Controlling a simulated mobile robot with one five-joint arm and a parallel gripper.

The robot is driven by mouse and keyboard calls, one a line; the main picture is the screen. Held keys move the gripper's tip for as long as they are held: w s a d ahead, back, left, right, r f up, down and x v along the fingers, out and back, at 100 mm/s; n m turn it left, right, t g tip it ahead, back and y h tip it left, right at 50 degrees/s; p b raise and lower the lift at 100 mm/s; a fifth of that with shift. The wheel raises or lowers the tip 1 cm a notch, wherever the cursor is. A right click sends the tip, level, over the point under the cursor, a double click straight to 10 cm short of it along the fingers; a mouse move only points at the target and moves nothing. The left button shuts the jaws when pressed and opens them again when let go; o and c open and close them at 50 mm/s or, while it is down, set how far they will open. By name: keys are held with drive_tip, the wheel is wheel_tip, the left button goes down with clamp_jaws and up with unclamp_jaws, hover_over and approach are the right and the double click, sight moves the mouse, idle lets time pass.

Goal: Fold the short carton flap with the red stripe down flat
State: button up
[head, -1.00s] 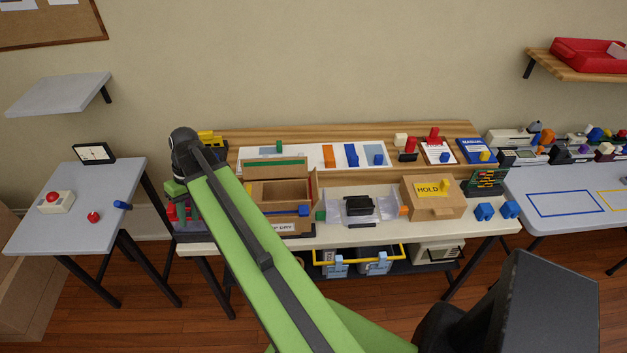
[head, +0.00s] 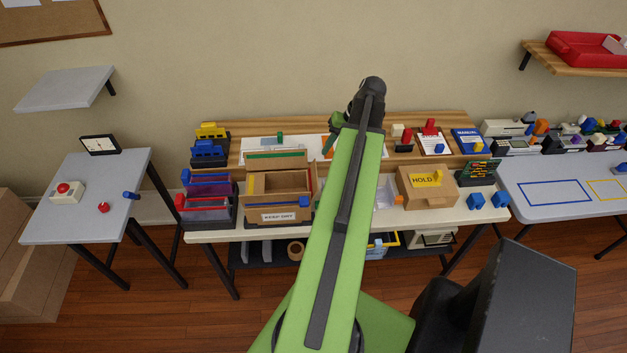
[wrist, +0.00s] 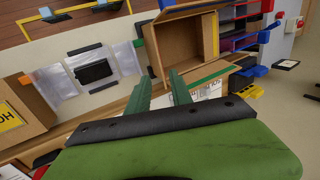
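The open brown carton (head: 278,208) stands on the workbench, with a KEEP DRY label on its front. It also shows tilted in the wrist view (wrist: 172,45). A long flap with a green stripe (head: 277,155) stands at its back.
Trays with blue and red handles (head: 207,212) stand close left of the carton. A HOLD box (head: 428,188) stands to the right. A white sheet with coloured blocks (head: 262,144) lies behind.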

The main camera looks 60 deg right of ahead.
sight(309, 185)
drive_tip(key=b+x, duration=1.3)
drive_tip(key=x, duration=0.2)
drive_tip(key=shift+w+f, duration=0.25)
drive_tip(key=shift+f, duration=0.05)
clamp_jaws()
